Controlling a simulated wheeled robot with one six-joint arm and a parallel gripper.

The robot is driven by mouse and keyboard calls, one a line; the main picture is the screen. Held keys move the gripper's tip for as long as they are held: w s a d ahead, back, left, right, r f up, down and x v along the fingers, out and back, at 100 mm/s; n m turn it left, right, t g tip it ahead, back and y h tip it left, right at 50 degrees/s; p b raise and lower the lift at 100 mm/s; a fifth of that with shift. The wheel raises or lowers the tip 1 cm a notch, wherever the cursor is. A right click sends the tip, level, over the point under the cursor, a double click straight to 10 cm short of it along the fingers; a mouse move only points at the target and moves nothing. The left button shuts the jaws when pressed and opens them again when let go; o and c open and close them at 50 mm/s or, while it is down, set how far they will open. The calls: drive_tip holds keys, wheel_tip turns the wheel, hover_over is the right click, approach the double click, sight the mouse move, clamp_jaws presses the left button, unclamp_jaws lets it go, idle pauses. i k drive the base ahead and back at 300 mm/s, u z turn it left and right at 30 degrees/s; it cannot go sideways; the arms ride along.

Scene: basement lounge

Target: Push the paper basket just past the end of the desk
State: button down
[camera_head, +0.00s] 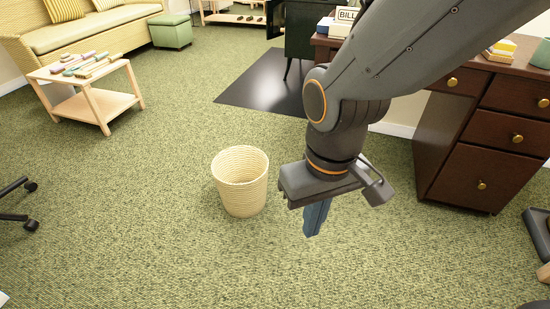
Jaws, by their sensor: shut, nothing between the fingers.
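The paper basket (243,193) is a cream woven round bin, standing upright on the green carpet left of my gripper. It looks empty. My gripper (314,220) points down with its blue fingers together, just to the right of the basket, and a gap of carpet shows between them in the picture. The fingers look shut and empty. The dark wooden desk (475,172) with brass knobs stands at the right. My arm hides part of its top and its left portion.
A wheeled chair base (25,200) is at the left edge. Carpet around the basket is clear.

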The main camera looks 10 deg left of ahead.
sight(239, 173)
drive_tip(key=z, duration=0.05)
drive_tip(key=i, duration=1.3)
drive_tip(key=u, duration=1.65)
